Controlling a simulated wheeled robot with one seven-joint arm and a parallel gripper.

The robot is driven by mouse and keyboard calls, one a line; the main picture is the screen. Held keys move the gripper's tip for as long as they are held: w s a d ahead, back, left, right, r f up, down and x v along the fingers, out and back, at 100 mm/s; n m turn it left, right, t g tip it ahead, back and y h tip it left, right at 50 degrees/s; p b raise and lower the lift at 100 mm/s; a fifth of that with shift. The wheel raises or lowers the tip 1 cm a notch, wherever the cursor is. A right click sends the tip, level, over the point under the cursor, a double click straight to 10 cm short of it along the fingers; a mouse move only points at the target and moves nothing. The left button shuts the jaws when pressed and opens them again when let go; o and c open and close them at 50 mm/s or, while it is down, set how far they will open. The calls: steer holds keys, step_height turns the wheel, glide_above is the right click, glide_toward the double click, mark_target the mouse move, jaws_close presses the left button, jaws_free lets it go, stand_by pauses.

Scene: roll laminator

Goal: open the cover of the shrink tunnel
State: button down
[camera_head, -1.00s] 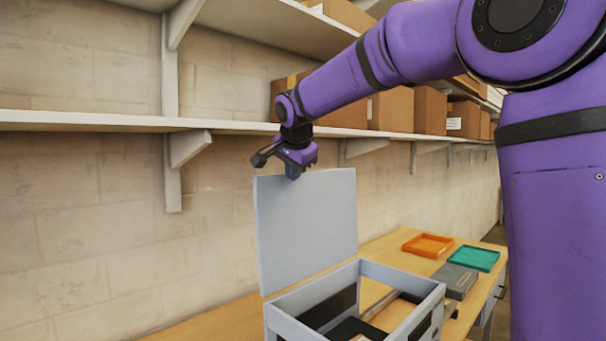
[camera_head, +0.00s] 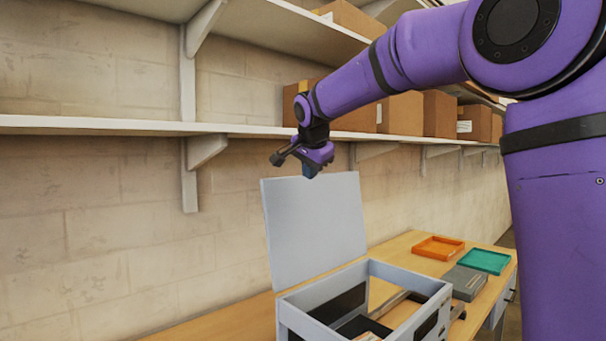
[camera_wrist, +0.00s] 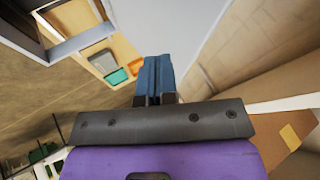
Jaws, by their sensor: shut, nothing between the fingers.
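The shrink tunnel (camera_head: 287,312) is a light grey open-topped frame on the wooden bench, with dark parts inside. Its flat grey cover (camera_head: 315,228) stands raised along the wall side, leaning back slightly past upright. My gripper (camera_head: 310,172) is at the top edge of the cover, with its blue fingertips beside or against that edge; I cannot tell if they touch. In the wrist view the blue fingers (camera_wrist: 156,78) are shut together with nothing between them, and the pale cover (camera_wrist: 190,40) fills the area just beyond them. The tunnel frame (camera_wrist: 72,42) shows at upper left.
An orange tray (camera_head: 438,247), a teal tray (camera_head: 485,261) and a grey box (camera_head: 463,282) lie on the bench (camera_head: 400,247) to the right. A wall shelf (camera_head: 110,125) with several cardboard boxes (camera_head: 401,112) runs just behind and above my gripper.

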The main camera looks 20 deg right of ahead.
steer(key=s+a+r, duration=0.3)
steer(key=s+r, duration=0.1)
steer(key=r, duration=0.5)
steer(key=s+f+n, duration=0.4)
steer(key=s+f, duration=0.4)
steer(key=s, duration=0.3)
steer(key=s+d+f+n+g+y, duration=0.1)
steer(key=s+f+n, duration=0.3)
steer(key=s+f, duration=0.4)
steer(key=s+f+n+g+y, duration=0.1)
steer(key=s+f+n, duration=0.3)
steer(key=s, duration=1.2)
step_height(320, 180, down, 4)
steer(key=shift+d+r+n, duration=0.1)
steer(key=shift+d+n, duration=0.2)
steer(key=shift+d, duration=0.05)
